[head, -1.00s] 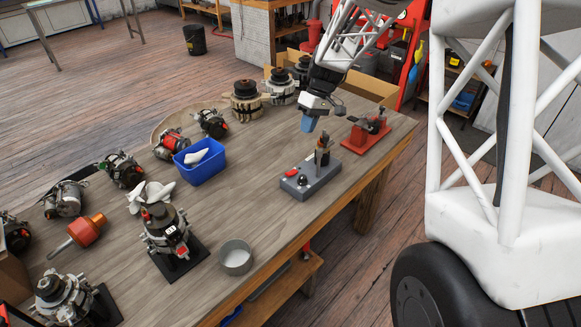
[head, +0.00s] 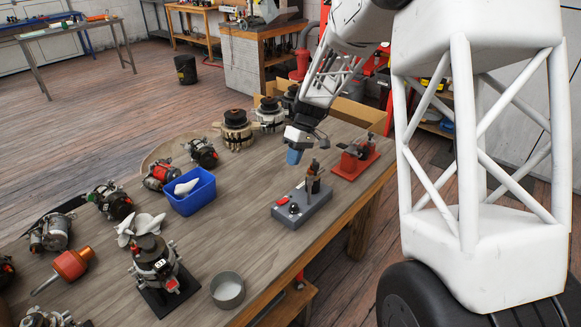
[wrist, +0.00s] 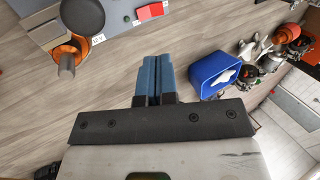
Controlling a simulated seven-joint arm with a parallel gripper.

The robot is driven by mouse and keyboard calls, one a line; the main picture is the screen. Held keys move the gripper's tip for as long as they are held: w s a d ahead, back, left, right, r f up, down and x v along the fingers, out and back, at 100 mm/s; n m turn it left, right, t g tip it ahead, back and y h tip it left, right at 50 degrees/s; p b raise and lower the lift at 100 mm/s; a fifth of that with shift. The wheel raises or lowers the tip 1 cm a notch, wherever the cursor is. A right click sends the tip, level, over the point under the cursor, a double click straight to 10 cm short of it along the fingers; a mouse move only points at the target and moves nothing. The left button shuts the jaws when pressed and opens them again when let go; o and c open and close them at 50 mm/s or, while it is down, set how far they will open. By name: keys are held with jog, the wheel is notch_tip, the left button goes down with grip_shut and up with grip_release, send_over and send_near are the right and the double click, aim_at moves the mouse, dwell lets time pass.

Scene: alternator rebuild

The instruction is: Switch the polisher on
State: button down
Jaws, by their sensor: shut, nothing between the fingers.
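The polisher (head: 305,206) is a grey box on the wooden workbench, with a red switch (head: 282,200), a black knob (head: 294,208) and an upright dark spindle part at its back end. In the wrist view its grey body (wrist: 110,12) is at the top left, with the red switch (wrist: 152,11) near the top centre. My gripper (head: 293,157) has blue fingers and is shut and empty. It hangs above the bench, behind the polisher in the head view and apart from it. The shut fingers also show in the wrist view (wrist: 156,75).
A blue bin (head: 192,198) with white cloth stands left of the polisher. A red fixture (head: 355,160) stands to its right. A grey cup (head: 227,290) and an alternator on a black stand (head: 155,265) are nearer. Bench surface around the polisher's left side is clear.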

aim_at(282, 202)
jog(key=x, duration=1.3)
jog(key=shift+f, duration=0.1)
jog(key=shift+s+a+f, duration=0.1)
jog(key=shift+f, duration=0.1)
dwell(0.4)
dwell(0.3)
jog(key=shift+w+d, duration=0.45)
jog(key=shift+d, duration=0.05)
jog(key=shift+w, duration=0.1)
jog(key=v, duration=1.4)
jog(key=shift+s+a, duration=0.25)
jog(key=shift+s, duration=0.05)
dwell(0.6)
